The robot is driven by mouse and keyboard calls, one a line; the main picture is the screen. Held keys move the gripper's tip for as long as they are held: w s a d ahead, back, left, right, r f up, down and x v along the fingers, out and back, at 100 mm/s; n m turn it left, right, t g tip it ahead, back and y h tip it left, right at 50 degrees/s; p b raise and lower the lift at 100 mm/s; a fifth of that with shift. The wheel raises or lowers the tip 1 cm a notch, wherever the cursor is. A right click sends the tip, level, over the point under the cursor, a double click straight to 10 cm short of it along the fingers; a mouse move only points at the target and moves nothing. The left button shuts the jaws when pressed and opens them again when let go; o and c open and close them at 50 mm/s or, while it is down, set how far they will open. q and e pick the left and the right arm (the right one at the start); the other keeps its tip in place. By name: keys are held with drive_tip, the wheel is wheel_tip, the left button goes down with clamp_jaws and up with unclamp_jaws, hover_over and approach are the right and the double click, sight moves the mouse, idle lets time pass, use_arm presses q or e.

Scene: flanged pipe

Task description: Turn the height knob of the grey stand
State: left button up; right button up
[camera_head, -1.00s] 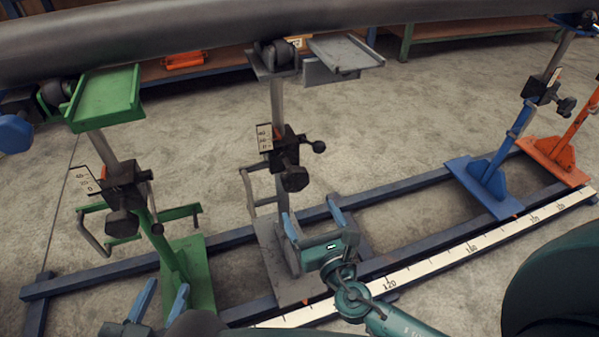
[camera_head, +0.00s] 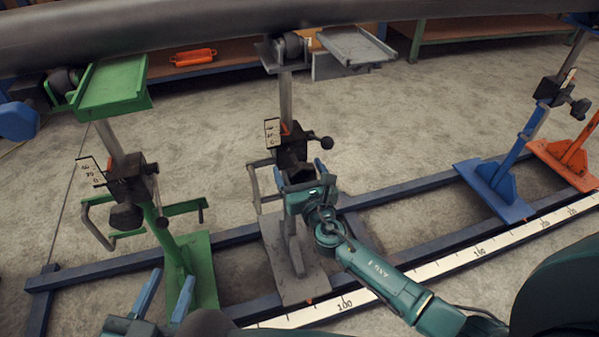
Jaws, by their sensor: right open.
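The grey stand (camera_head: 287,95) stands in the middle under the long pipe. Its black clamp block (camera_head: 291,150) carries a small scale plate and a side lever with a ball end (camera_head: 326,142). The dark height knob (camera_head: 298,174) shows only in part behind my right gripper. My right gripper (camera_head: 301,172) is open, its blue fingers pointing up on either side of the knob; I cannot tell whether they touch it. My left gripper (camera_head: 165,294) is open and empty at the lower left, in front of the green stand's foot.
The green stand (camera_head: 112,88) is at left, with its own knob (camera_head: 126,216). A blue stand (camera_head: 497,187) and an orange stand (camera_head: 562,155) are at right. The grey pipe (camera_head: 220,32) spans the top. Blue floor rails and a white ruler (camera_head: 460,255) run below.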

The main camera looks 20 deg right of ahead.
drive_tip(key=shift+c, duration=0.4)
drive_tip(key=c, duration=0.9)
drive_tip(key=shift+m, duration=0.3)
drive_tip(key=m+b, duration=0.2)
drive_tip(key=m, duration=0.1)
drive_tip(key=shift+a+f+m, duration=0.1)
drive_tip(key=shift+a+m, duration=0.05)
drive_tip(key=shift+m, duration=0.15)
drive_tip(key=m, duration=0.3)
drive_tip(key=shift+b, duration=0.4)
use_arm(q)
drive_tip(key=shift+s+d+m+t+h, duration=0.25)
drive_tip(key=shift+d+m+t+h, duration=0.45)
drive_tip(key=shift+h, duration=0.3)
use_arm(e)
drive_tip(key=shift+m, duration=0.3)
